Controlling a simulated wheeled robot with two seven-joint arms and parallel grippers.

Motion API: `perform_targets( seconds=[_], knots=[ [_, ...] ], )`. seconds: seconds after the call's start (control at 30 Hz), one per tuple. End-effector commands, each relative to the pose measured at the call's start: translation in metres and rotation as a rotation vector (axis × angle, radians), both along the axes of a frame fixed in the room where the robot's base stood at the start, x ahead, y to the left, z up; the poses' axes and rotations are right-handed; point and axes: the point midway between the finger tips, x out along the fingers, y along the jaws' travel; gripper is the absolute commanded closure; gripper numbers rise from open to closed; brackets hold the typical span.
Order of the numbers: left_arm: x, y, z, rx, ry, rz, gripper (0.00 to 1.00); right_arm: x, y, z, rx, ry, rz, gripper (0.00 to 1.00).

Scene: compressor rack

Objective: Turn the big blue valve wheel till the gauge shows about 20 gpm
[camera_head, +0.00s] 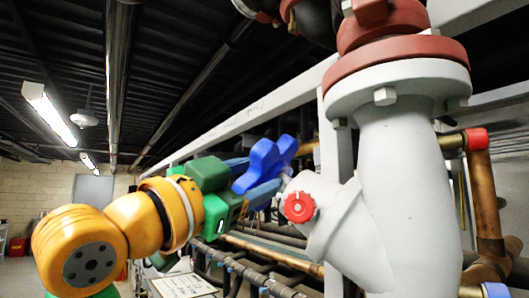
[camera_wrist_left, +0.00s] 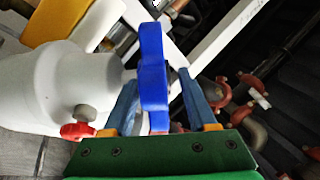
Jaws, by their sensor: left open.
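The big blue valve wheel (camera_head: 264,160) has rounded lobes and sits by the white angled branch of the large pipe body. In the left wrist view the wheel (camera_wrist_left: 153,70) is seen nearly edge-on. My left gripper (camera_head: 262,183), green with blue fingers, reaches the wheel from the left. In the left wrist view my open left gripper (camera_wrist_left: 157,82) has one finger on each side of the wheel's rim, and gaps show beside it. The wheel hides part of the fingers. I see no readable gauge. My right gripper is not in view.
A small red knob (camera_head: 299,207) sticks out of the white valve body (camera_head: 400,180), close to the right of my gripper. The red-brown flange (camera_head: 397,68) is above. Copper and dark pipes (camera_head: 270,252) run below. Open floor lies at the far left.

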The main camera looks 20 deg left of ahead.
Motion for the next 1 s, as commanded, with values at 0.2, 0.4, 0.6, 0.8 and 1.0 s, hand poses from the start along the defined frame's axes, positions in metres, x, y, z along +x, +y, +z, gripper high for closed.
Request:
perform_targets(
  seconds=[0.2,0.4,0.6,0.8,1.0],
  knots=[
    [0.0070,-0.0030,0.0014,0.001,0.000,0.000,0.43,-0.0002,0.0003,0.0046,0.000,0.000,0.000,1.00],
    [0.0067,-0.0028,0.0011,0.001,0.000,0.000,0.72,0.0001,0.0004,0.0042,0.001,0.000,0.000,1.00],
    [0.0064,-0.0028,0.0012,0.001,0.000,0.000,1.00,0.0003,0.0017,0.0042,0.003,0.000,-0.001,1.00],
    [0.0050,-0.0039,0.0035,0.018,0.081,0.052,1.00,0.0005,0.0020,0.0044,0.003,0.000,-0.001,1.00],
    [0.0045,-0.0037,0.0035,0.052,0.307,0.199,1.00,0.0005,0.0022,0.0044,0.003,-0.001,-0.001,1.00]
  ],
)
